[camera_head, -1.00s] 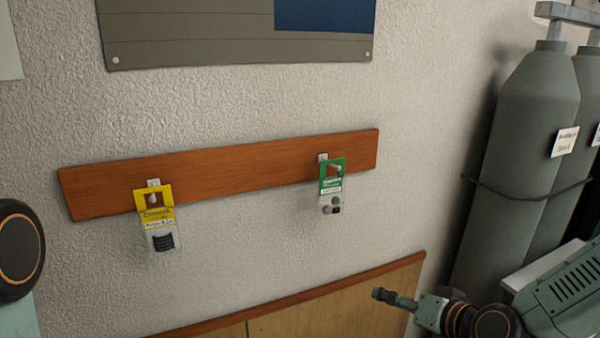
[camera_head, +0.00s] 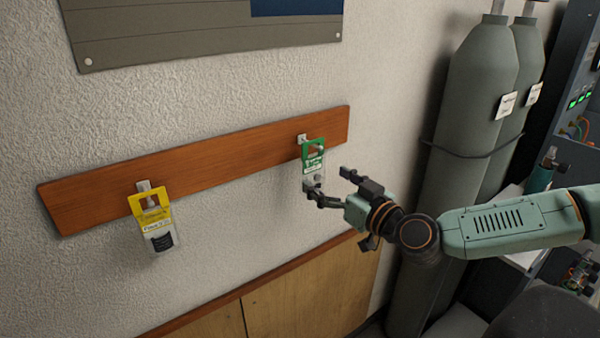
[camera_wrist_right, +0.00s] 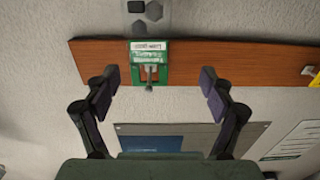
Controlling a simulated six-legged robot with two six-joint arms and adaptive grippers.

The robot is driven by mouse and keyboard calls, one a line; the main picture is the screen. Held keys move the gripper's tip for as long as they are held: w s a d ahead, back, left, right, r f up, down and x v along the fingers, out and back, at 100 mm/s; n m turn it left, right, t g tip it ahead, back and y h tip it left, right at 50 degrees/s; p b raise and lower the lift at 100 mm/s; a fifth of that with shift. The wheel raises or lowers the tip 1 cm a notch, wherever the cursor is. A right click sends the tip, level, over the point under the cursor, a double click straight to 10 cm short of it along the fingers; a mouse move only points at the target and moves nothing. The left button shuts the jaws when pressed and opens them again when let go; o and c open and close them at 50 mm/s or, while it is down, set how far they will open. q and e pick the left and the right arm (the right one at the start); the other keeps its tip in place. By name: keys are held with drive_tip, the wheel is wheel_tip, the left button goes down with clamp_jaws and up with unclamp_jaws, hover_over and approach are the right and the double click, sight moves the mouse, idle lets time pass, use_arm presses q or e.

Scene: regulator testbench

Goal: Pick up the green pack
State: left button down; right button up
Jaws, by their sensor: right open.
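The green pack (camera_head: 313,158) hangs from a hook on the wooden rail (camera_head: 200,157), near the rail's right end. It has a green header and a clear lower part with dark pieces. My right gripper (camera_head: 328,186) is open, just right of the pack's lower part; a fingertip overlaps the pack's lower edge. In the right wrist view, the green pack (camera_wrist_right: 148,62) lies ahead, between the two spread fingers of my right gripper (camera_wrist_right: 160,82), with nothing held. My left gripper is not in view.
A yellow pack (camera_head: 152,213) hangs on the same rail to the left. Grey gas cylinders (camera_head: 475,95) stand to the right. A grey board (camera_head: 150,35) is above the rail and wood panelling (camera_head: 300,300) is below. The wall between the packs is clear.

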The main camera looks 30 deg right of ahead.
sight(315, 164)
drive_tip(key=shift+w+d+f+b, duration=0.2)
drive_tip(key=shift+w+d+b, duration=0.45)
drive_tip(key=shift+b, duration=0.55)
drive_tip(key=shift+w+f+b, duration=0.1)
drive_tip(key=shift+w+b, duration=0.3)
drive_tip(key=shift+w, duration=0.25)
drive_tip(key=shift+a+r, duration=0.25)
drive_tip(key=shift+a, duration=0.05)
drive_tip(key=shift+r+b, duration=0.1)
drive_tip(key=shift+b, duration=0.2)
drive_tip(key=shift+w, duration=0.3)
drive_tip(key=w, duration=0.1)
drive_tip(key=w+b, duration=0.1)
drive_tip(key=w, duration=0.1)
drive_tip(key=shift+d, duration=0.4)
drive_tip(key=shift+w+a+b, duration=0.2)
drive_tip(key=shift+w+b, duration=0.25)
drive_tip(key=shift+w, duration=0.05)
drive_tip(key=shift+w+a+r, duration=0.1)
drive_tip(key=shift+a+r, duration=0.05)
drive_tip(key=shift+r, duration=0.15)
drive_tip(key=shift+w+d+f, duration=0.15)
drive_tip(key=shift+w+d, duration=0.05)
drive_tip(key=shift+c, duration=1.4)
drive_tip(key=shift+s+a, duration=0.15)
drive_tip(key=c, duration=1)
